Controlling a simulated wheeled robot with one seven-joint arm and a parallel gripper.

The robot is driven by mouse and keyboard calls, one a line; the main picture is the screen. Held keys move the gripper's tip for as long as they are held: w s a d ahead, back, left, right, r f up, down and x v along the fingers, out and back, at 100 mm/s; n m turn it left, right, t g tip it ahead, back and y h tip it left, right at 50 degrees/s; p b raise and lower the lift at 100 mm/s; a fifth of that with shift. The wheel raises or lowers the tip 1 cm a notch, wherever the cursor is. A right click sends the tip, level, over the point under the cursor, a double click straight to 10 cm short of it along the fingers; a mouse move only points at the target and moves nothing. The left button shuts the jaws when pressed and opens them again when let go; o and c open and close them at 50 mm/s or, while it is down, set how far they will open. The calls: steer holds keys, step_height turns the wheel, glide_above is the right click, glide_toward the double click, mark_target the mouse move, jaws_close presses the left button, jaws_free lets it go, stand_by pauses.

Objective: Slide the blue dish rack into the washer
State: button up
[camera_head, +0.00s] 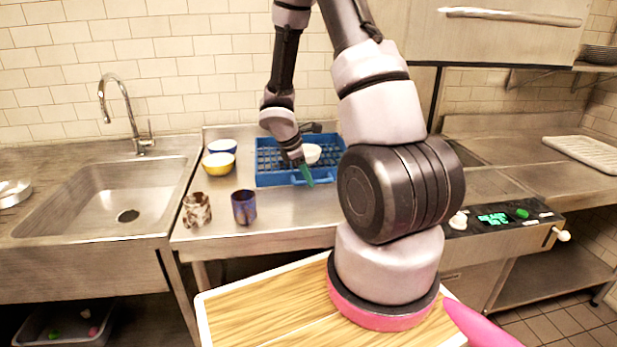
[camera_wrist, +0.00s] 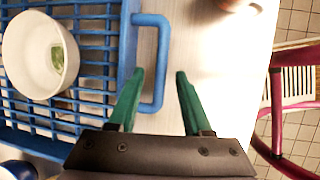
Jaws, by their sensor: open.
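The blue dish rack (camera_head: 272,181) lies on the steel counter left of the washer, with a white bowl (camera_head: 312,153) in it. In the wrist view, the rack's blue handle (camera_wrist: 161,50) sticks out from its side, and the bowl (camera_wrist: 20,55) holds a small green scrap. My gripper (camera_wrist: 160,73) is open, its green fingers on either side of the handle's outer bar in the picture; contact cannot be told. In the head view, my gripper (camera_head: 305,172) is at the rack's front edge. The washer's hood (camera_head: 490,30) is raised at the right; my arm hides part of the washer.
A yellow bowl (camera_head: 219,164), a blue-and-white bowl (camera_head: 222,146), a brown mottled cup (camera_head: 196,210) and a dark blue cup (camera_head: 244,207) stand left of the rack. The sink (camera_head: 115,195) is further left. The washer's control panel (camera_head: 500,218) is at the right.

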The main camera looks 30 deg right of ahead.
steer(key=shift+d+f, duration=0.2)
steer(key=shift+f, duration=0.2)
jaws_close()
stand_by(1.2)
